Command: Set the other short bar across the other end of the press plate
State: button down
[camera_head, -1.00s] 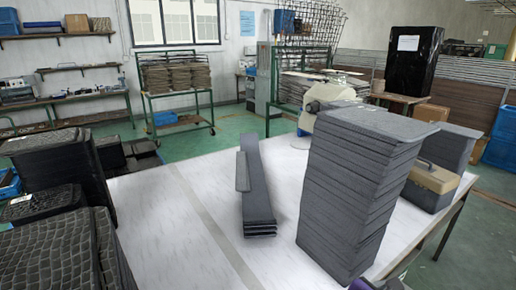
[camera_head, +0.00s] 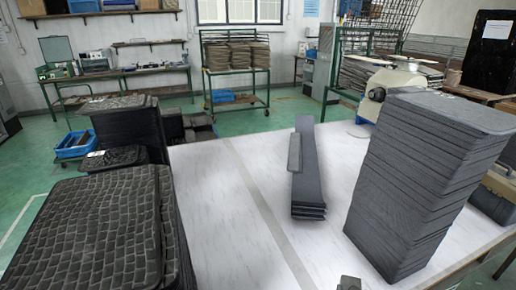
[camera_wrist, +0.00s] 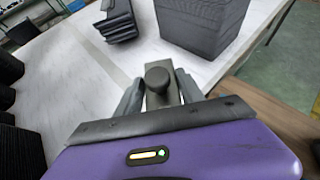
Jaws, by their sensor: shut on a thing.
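My gripper (camera_wrist: 160,92) is at the front of the table, shut on a grey bar with a round dark knob (camera_wrist: 157,76) on it. The bar's lower part is hidden by the purple gripper body. A small grey piece (camera_head: 349,283) shows at the bottom edge of the head view, probably the same bar. A low stack of long dark panels (camera_head: 312,180) lies on the table, apart from my gripper. The near end of the stack shows in the wrist view (camera_wrist: 118,22). I cannot tell which piece is the press plate.
A tall, leaning stack of dark panels (camera_head: 420,180) stands right of the low stack. Textured black stacks (camera_head: 95,235) stand at the left. The white table (camera_head: 240,200) is clear between them. A white machine (camera_head: 395,85) is at the back.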

notch_tip(320, 180, down, 7)
jog(key=s+a+n+y, duration=0.2)
jog(key=n+y, duration=0.1)
jog(key=shift+s+a+t+y, duration=0.15)
jog(key=shift+s+t+y, duration=0.15)
jog(key=shift+t, duration=0.1)
dwell(0.6)
